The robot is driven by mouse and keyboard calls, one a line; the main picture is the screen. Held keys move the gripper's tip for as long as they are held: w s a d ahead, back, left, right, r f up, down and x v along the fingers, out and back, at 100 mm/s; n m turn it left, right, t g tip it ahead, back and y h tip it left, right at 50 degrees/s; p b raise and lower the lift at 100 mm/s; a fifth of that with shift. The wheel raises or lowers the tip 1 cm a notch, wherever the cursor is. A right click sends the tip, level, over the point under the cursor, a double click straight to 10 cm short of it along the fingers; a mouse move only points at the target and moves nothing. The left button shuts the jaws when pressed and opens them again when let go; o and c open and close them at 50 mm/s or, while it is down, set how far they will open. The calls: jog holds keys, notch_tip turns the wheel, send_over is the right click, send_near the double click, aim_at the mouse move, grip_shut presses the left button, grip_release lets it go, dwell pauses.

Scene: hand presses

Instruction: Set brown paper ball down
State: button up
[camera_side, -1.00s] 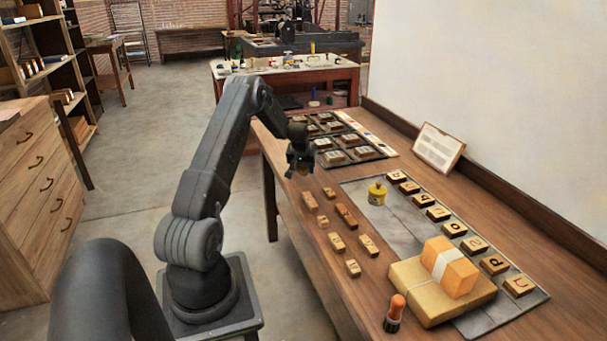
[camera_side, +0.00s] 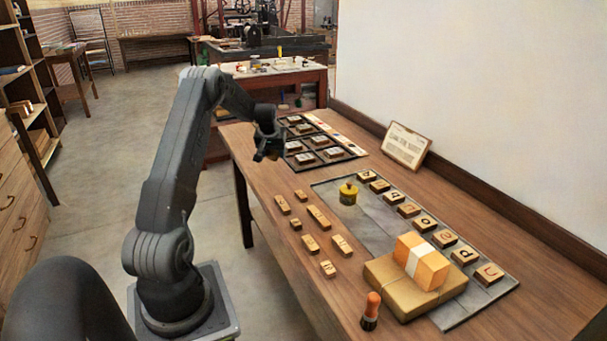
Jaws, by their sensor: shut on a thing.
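My gripper (camera_side: 266,156) hangs at the far left part of the wooden table (camera_side: 400,285), just left of the dark tray of type blocks. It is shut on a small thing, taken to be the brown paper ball. The ball itself cannot be made out now; the dark jaws hide it. The gripper appears to be above the table's left edge, but its exact height cannot be told.
The dark tray (camera_side: 352,149) of blocks is close on the right. Several small wooden blocks (camera_side: 319,217) lie nearer. A yellow pot (camera_side: 348,194), letter blocks (camera_side: 408,210), a parcel (camera_side: 385,284) with an orange box (camera_side: 428,268), an orange-handled tool (camera_side: 371,310) and a card (camera_side: 405,147) stand around.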

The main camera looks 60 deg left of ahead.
jog(key=w+d+m+t, duration=0.1)
jog(key=w+d+m, duration=0.3)
jog(key=w+d, duration=0.85)
jog(key=m+h, duration=0.2)
jog(key=m, duration=0.1)
send_over(400, 226)
jog(key=s, duration=0.2)
jog(key=shift+t, duration=0.4)
notch_tip(400, 226, down, 5)
jog(key=shift+w+d+f, duration=0.15)
jog(key=shift+w+d, duration=0.1)
jog(key=shift+f, duration=2.05)
jog(key=shift+f, duration=0.1)
jog(key=o, duration=0.9)
